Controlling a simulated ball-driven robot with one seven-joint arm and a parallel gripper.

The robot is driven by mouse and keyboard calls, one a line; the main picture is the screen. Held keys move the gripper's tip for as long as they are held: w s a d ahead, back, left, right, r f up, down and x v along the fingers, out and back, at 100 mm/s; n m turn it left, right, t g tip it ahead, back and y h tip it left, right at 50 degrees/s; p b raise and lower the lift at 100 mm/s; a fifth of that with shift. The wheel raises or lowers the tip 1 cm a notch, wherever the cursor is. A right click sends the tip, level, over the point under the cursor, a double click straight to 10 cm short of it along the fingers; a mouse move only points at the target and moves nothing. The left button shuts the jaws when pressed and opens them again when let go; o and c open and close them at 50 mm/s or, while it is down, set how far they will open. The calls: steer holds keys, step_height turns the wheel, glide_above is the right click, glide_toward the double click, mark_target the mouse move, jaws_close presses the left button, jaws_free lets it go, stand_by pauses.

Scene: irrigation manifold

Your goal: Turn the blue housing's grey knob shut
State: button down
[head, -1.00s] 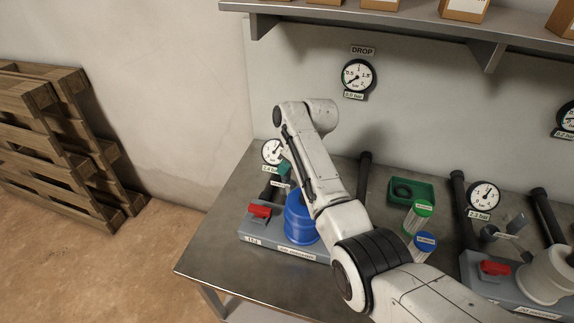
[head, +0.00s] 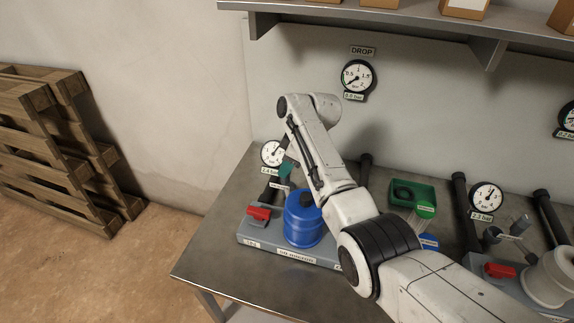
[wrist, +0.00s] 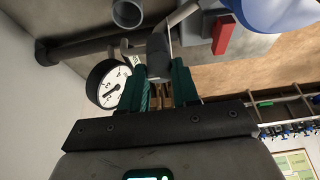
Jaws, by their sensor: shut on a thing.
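The blue housing (head: 304,224) stands upright on a grey base at the left of the bench, with a black cap on top. In the wrist view part of it (wrist: 275,14) shows at the upper right. The grey knob (wrist: 158,62) shows in the wrist view between the teal fingers of my gripper (wrist: 163,84), which is shut on it. In the head view my gripper (head: 286,169) is behind and left of the blue housing; the knob is mostly hidden there. A red handle (head: 259,212) sits left of the housing, apart from my fingers.
A round gauge (head: 272,153) stands close beside my gripper; it also shows in the wrist view (wrist: 110,88). A green tray (head: 424,186) and a white housing (head: 550,278) are to the right. A shelf (head: 400,22) overhangs the wall.

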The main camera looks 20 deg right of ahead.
steer(key=c, duration=0.8)
jaws_free()
steer(key=shift+r, duration=0.1)
steer(key=b+v, duration=0.1)
steer(key=v, duration=0.9)
steer(key=shift+s+d+r, duration=0.1)
steer(key=shift+r, duration=0.25)
steer(key=shift+f, duration=0.1)
